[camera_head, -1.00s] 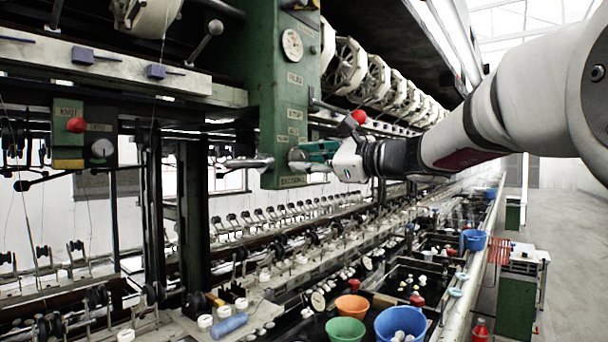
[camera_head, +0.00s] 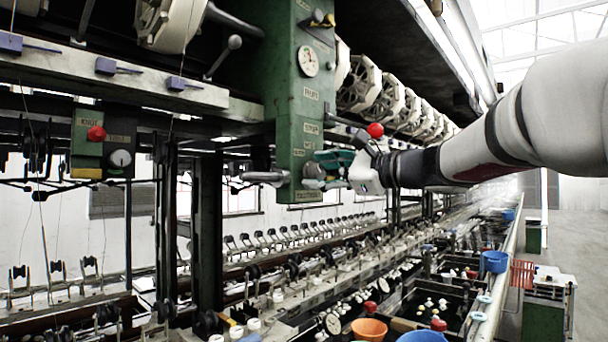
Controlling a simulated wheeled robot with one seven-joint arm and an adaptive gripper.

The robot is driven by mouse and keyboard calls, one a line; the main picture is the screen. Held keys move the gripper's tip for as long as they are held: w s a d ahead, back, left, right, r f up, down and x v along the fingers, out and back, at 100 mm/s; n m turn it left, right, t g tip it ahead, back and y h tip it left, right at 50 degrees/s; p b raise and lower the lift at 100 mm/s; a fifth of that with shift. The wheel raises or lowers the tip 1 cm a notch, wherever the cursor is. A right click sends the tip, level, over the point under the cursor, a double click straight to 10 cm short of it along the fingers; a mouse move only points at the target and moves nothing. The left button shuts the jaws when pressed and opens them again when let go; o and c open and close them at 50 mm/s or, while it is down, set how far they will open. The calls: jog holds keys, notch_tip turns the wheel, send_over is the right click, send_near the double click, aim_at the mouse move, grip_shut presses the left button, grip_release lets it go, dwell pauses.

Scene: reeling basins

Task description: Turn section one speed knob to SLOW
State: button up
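The green control column (camera_head: 298,100) of the machine stands in the centre of the view, with a round dial (camera_head: 308,61) near its top and several label plates below. A round grey knob (camera_head: 313,171) sits low on its face, above a bottom label plate; the labels are too small to read surely. My gripper (camera_head: 326,163), with teal fingers and a white body, comes from the right and has its fingertips at the knob. The fingers partly cover the knob's right side. I cannot tell whether they touch it or how far apart they are.
A red ball (camera_head: 375,130) shows just above my gripper. A smaller green box (camera_head: 87,150) with a red button and another dial hangs at left. A grey handle (camera_head: 265,178) juts left of the column. Basins with orange (camera_head: 369,329) and blue bowls lie below; the aisle at right is open.

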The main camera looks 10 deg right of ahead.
jog(key=shift+s+d+f, duration=0.1)
jog(key=shift+d, duration=0.05)
jog(key=v, duration=1.1)
jog(key=shift+s+d, duration=0.15)
jog(key=shift+s, duration=0.15)
